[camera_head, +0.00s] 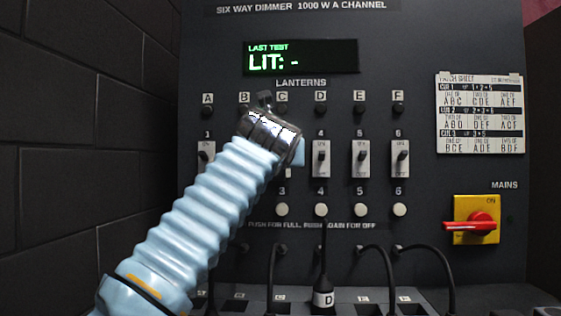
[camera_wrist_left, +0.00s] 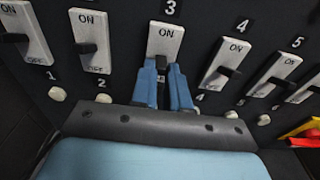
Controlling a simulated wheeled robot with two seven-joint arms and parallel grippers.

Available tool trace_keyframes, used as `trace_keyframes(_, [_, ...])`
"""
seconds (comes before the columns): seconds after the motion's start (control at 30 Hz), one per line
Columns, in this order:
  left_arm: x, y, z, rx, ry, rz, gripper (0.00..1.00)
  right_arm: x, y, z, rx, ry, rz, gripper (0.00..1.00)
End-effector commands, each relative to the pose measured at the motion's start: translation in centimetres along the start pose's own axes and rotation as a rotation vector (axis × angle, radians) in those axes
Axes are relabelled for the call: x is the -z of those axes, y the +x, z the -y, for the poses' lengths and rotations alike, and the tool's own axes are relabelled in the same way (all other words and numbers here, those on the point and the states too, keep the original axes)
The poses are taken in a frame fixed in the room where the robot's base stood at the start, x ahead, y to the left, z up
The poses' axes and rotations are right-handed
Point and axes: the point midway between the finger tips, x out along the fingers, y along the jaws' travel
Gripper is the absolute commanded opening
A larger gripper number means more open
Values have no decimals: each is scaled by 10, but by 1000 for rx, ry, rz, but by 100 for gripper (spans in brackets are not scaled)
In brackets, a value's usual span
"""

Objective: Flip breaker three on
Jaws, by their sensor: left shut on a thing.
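Breaker three (camera_wrist_left: 165,38) is a white plate marked ON at its top, under the number 3, in the left wrist view. The blue fingers of my left gripper (camera_wrist_left: 168,76) are shut at its lower half, on its dark lever, which they mostly hide. I cannot tell whether the lever is up or down. In the head view my left arm reaches up from the lower left, and my left gripper (camera_head: 299,151) covers most of breaker three and hides breaker two. My right gripper is not in view.
Breaker one (camera_wrist_left: 22,28), breaker two (camera_wrist_left: 90,40) and breaker four (camera_wrist_left: 223,62) flank it closely. Round white buttons (camera_head: 282,209) sit below. A red mains handle (camera_head: 470,226) is at the right. Black cables (camera_head: 324,255) hang below, and a display (camera_head: 300,57) sits above.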

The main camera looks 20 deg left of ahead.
Motion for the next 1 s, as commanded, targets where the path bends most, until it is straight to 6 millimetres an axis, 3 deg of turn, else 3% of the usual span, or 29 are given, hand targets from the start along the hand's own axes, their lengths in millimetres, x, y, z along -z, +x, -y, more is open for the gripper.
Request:
trace_keyframes(0.23, [0, 0, -1, -2, 0, -1, 0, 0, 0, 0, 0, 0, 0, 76])
trace_keyframes(0.27, [0, 0, -1, -2, 0, -1, 19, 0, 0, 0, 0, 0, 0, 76])
trace_keyframes(0.4, [1, 0, 0, -2, 0, -1, 40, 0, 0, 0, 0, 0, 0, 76])
trace_keyframes(0.77, [2, -6, 1, 2, -1, -1, 40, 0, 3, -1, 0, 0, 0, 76])
trace_keyframes(1.0, [5, -54, 2, 6, -2, 1, 40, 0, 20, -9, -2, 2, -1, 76])
